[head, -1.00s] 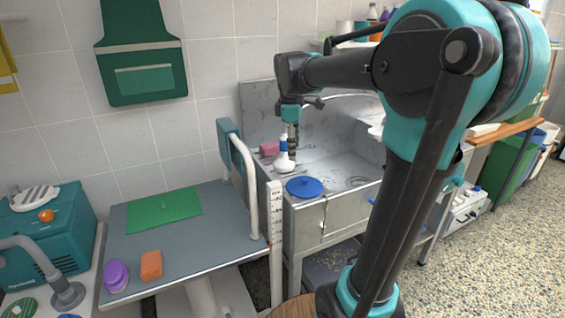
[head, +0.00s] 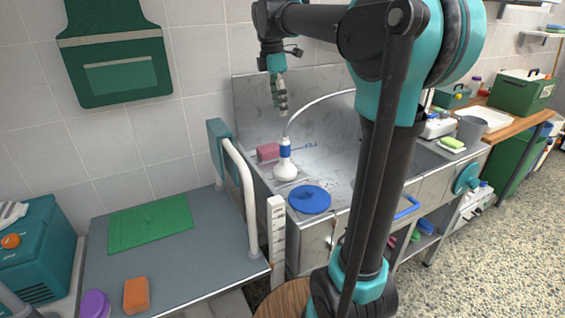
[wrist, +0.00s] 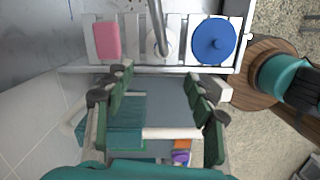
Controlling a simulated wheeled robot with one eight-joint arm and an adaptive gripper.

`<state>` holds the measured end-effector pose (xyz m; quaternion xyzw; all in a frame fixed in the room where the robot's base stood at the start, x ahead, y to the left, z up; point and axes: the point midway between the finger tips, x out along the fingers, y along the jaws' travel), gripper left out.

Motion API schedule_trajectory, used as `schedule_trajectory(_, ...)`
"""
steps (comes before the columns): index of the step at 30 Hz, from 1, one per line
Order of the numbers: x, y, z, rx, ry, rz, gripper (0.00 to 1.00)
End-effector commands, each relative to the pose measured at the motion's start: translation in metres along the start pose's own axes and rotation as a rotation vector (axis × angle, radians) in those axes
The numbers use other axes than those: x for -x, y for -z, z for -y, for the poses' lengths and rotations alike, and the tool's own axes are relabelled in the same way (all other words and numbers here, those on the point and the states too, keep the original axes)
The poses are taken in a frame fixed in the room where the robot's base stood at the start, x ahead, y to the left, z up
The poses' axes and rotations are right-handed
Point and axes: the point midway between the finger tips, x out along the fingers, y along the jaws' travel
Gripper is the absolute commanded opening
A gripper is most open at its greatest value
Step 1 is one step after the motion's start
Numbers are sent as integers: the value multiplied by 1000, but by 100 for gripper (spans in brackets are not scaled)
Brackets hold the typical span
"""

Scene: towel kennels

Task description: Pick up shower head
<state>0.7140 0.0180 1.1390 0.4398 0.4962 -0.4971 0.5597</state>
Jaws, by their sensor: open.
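The shower head (head: 286,168) is white with a blue collar. It stands head down on the left part of the metal sink unit, and a grey hose arches from its top. In the wrist view the shower head (wrist: 163,45) shows beyond the fingertips, partly covered by the hose. My gripper (head: 283,110) is raised above the shower head, clearly apart from it. In the wrist view my gripper (wrist: 160,76) has its two green fingers spread wide with nothing between them.
A blue round lid (head: 310,199) lies right of the shower head and a pink block (head: 268,152) sits behind it. A grooming table (head: 180,262) with a white rail (head: 243,195) stands at left. The sink's back wall (head: 255,105) rises behind.

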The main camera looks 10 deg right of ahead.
Motion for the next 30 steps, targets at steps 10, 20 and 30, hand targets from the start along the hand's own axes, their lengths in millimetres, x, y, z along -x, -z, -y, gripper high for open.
schedule_trajectory(10, -58, 0, 0, -2, 0, 0, 55)
schedule_trajectory(20, -113, 0, 0, -2, -1, 0, 55)
schedule_trajectory(30, -141, 1, 6, -1, 0, 0, 55)
